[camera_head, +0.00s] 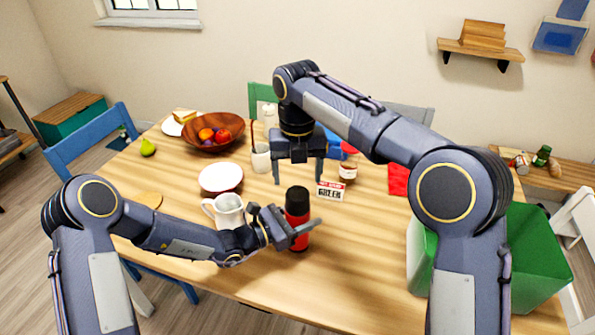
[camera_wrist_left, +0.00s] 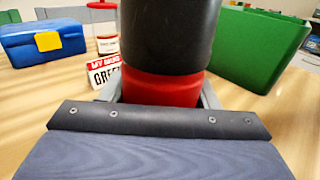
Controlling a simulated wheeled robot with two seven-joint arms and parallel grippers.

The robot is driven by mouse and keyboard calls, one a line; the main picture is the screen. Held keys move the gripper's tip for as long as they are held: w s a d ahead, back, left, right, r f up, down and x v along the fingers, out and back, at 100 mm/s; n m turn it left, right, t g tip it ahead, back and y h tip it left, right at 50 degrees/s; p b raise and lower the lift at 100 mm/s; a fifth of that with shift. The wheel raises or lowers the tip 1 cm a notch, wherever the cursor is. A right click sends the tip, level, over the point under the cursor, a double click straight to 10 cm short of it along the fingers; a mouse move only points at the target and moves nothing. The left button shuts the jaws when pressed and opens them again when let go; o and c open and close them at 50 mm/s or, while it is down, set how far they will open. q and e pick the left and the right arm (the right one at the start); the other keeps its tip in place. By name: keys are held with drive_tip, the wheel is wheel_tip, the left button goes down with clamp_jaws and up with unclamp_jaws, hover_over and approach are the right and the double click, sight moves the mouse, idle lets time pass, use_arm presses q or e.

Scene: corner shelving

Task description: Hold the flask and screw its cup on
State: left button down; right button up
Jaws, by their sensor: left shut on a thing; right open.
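The flask (camera_head: 298,241) stands upright on the table, with a red body and a black upper part (camera_head: 297,203) that looks like its cup. My left gripper (camera_head: 299,231) is shut around the red body from the left. In the left wrist view the red body (camera_wrist_left: 162,88) sits between the fingers, and the black part (camera_wrist_left: 168,35) rises above it, lined up with it. I cannot tell how tightly the black part is screwed on. My right gripper (camera_head: 298,174) points down with open, empty fingers, behind and above the flask, apart from it.
A white jug (camera_head: 228,211) stands close left of the flask. Behind are a printed card (camera_head: 331,191), a jar (camera_head: 348,168), a white plate (camera_head: 221,177) and a fruit bowl (camera_head: 208,145). A green bin (camera_head: 540,255) stands at right. The table front right of the flask is clear.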

sight(298, 191)
drive_tip(key=shift+f, duration=4)
